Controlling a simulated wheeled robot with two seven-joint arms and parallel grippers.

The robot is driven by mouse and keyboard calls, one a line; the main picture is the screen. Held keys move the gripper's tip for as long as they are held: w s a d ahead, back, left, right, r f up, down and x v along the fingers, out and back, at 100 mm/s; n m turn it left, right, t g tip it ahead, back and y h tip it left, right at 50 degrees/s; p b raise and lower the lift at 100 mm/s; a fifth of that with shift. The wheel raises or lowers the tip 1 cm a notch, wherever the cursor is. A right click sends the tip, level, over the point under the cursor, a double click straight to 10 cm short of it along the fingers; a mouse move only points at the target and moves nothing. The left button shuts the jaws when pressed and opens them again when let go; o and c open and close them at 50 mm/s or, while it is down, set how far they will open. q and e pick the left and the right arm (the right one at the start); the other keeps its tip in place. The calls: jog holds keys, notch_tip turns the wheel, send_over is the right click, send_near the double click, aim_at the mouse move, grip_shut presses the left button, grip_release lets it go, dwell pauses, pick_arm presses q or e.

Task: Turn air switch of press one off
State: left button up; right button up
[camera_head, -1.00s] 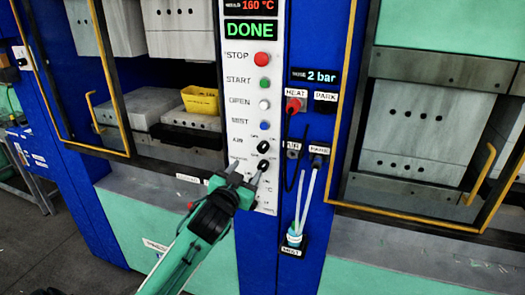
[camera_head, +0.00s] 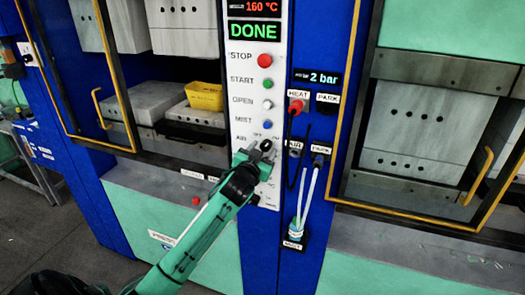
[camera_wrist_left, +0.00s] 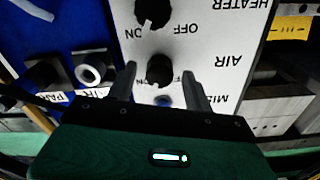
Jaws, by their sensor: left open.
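The black AIR knob (camera_head: 266,145) is on the white control panel (camera_head: 240,118) of the left press, below the blue MIST button. In the left wrist view, which is upside down, the AIR knob (camera_wrist_left: 160,69) lies between my left gripper's fingers (camera_wrist_left: 161,80). A gap shows on each side of it. Its white mark points down and slightly left in that view; part of the lettering there is hidden by the fingers. My left gripper (camera_head: 260,154) is open at the panel in the head view. My right gripper is not in view.
The black HEATER knob (camera_wrist_left: 153,12) is close to the AIR knob. A red STOP button (camera_head: 265,61) is higher on the panel. Cables and plugs (camera_head: 297,230) hang to the right. A yellow container (camera_head: 205,97) sits in the left press.

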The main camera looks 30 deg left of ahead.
pick_arm(q)
jog(key=shift+c, duration=0.2)
jog(key=c, duration=0.9)
jog(key=shift+c, duration=0.2)
